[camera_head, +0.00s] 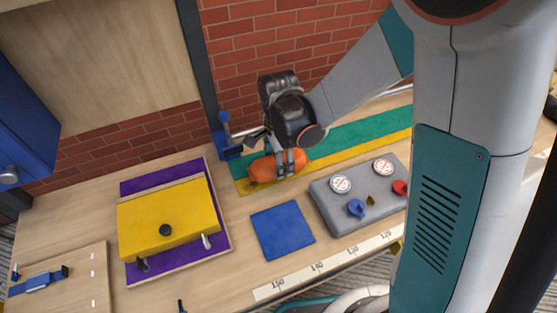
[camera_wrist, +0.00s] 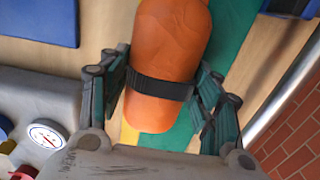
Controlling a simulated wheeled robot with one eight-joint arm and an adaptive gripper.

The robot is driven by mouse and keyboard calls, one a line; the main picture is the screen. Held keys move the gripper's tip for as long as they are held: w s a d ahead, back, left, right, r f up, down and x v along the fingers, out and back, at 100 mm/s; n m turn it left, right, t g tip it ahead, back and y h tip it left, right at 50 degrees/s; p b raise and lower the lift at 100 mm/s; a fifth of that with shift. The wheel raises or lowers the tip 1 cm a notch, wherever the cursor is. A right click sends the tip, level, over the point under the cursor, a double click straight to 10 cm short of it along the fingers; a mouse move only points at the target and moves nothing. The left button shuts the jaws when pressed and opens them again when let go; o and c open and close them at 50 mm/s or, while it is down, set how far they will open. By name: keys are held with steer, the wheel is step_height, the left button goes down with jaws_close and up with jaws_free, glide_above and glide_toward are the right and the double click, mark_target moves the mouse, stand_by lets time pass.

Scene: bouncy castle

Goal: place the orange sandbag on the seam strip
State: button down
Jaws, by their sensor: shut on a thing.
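The orange sandbag (camera_head: 262,171) is a rounded bag with a black band around it, and it fills the upper middle of the wrist view (camera_wrist: 172,40). My gripper (camera_head: 287,163) is shut on it, with a finger on either side near the band in the wrist view (camera_wrist: 160,88). The seam strip appears to be the long teal (camera_head: 350,128) and yellow (camera_head: 335,151) band along the back of the bench. The sandbag is over its left end; whether it touches the strip or hangs just above is hard to tell. Teal also shows beside the bag in the wrist view (camera_wrist: 232,30).
A grey gauge panel (camera_head: 335,216) with dials and knobs stands right of the sandbag. A flat blue square (camera_head: 282,230) lies in front. A yellow box (camera_head: 150,222) on a purple board is at left. A blue clamp (camera_head: 226,140) and brick wall stand behind.

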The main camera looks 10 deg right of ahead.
steer(key=shift+f, duration=0.1)
steer(key=c, duration=0.5)
jaws_free()
step_height(320, 180, up, 12)
steer(key=p, duration=0.4)
steer(key=w+d+r+n+t, duration=0.1)
steer(key=w+d+r, duration=0.15)
steer(key=d, duration=0.35)
steer(key=s+d+r+n+t, duration=0.2)
steer(key=s+r+n, duration=0.1)
steer(key=s+n, duration=0.1)
steer(key=s+d+r+n+t, duration=0.2)
steer(key=s+d+r+n, duration=0.1)
steer(key=s+r+n, duration=0.1)
steer(key=s+d+r+n+t, duration=0.2)
steer(key=s+d+r+n, duration=0.1)
steer(key=s+n, duration=0.2)
steer(key=shift+s+d+r, duration=0.1)
steer(key=shift+s+r, duration=0.1)
steer(key=shift+s, duration=0.9)
